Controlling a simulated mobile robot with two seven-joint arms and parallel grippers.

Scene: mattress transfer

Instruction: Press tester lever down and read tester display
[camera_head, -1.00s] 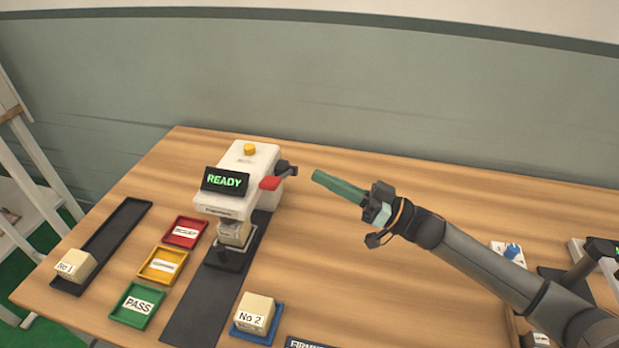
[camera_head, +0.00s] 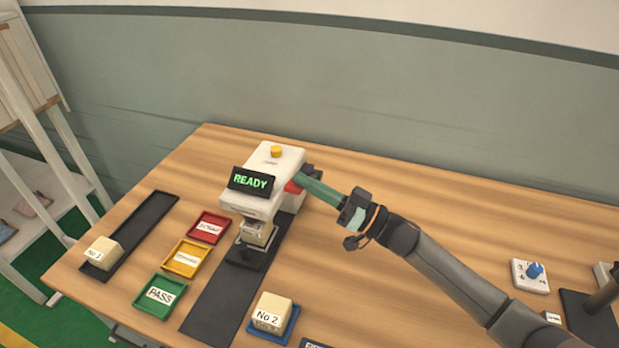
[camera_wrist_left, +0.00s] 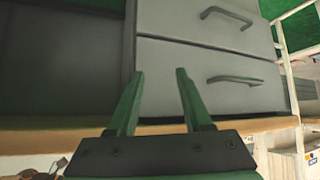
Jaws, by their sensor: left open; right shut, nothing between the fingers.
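The white tester (camera_head: 268,170) stands on the wooden table, and its tilted black display (camera_head: 251,181) reads READY in green. A small block (camera_head: 257,232) sits under the tester's head. My left gripper (camera_wrist_left: 152,100) is open and empty in the left wrist view, facing grey drawers.
Red (camera_head: 209,227), yellow (camera_head: 187,258) and green PASS (camera_head: 160,295) trays lie left of the tester. A block labelled No 2 (camera_head: 271,312) sits on a blue tray in front. Another block (camera_head: 104,252) rests in a long black tray. A blue-knobbed box (camera_head: 530,275) stands at right.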

